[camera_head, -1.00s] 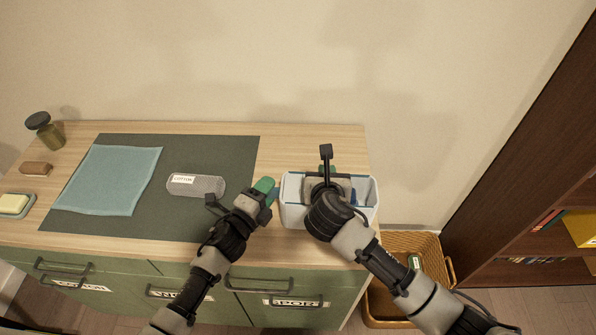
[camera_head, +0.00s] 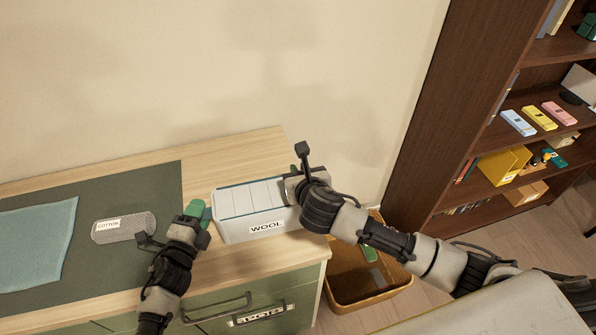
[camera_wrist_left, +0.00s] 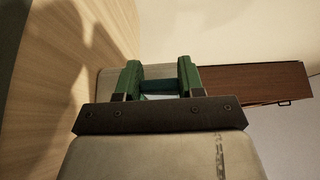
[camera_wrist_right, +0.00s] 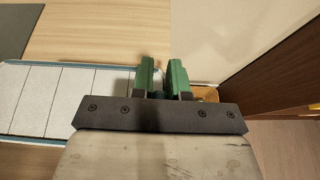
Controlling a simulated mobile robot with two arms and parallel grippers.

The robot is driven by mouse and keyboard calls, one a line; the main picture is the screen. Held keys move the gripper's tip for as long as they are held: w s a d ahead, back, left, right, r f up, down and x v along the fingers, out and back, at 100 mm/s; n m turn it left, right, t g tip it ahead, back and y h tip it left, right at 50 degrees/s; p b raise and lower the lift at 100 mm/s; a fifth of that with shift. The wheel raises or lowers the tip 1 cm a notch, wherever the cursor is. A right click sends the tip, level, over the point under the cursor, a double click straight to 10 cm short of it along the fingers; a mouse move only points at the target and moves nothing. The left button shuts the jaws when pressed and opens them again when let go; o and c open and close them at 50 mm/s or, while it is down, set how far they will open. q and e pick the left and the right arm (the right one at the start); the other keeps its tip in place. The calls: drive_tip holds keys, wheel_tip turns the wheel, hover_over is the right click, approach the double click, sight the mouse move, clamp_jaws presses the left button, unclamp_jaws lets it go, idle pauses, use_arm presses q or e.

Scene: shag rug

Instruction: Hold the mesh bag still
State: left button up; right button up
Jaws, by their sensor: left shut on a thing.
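The grey mesh bag (camera_head: 138,226) with a COTTON label lies flat on the dark mat in the head view. No gripper is visibly closed around it; my left wrist is close to its right end. My left gripper (camera_head: 197,212) is at the left end of a white box (camera_head: 240,230) labelled WOOL. In the left wrist view its green fingers (camera_wrist_left: 160,80) are shut on a dark blue-teal part, apparently of that box. My right gripper (camera_head: 295,180) is at the box's right end. Its finger gap (camera_wrist_right: 163,80) is narrow, and its grip is unclear.
A blue cloth (camera_head: 35,245) lies on the dark mat (camera_head: 150,185) at the left. A wicker basket (camera_head: 340,290) stands below the counter's right end. A dark wooden bookshelf (camera_head: 430,130) stands at the right. The counter behind the box is clear.

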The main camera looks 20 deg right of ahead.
drive_tip(key=o, duration=0.4)
drive_tip(key=v, duration=1.2)
drive_tip(key=shift+a, duration=0.1)
use_arm(q)
drive_tip(key=o, duration=1.1)
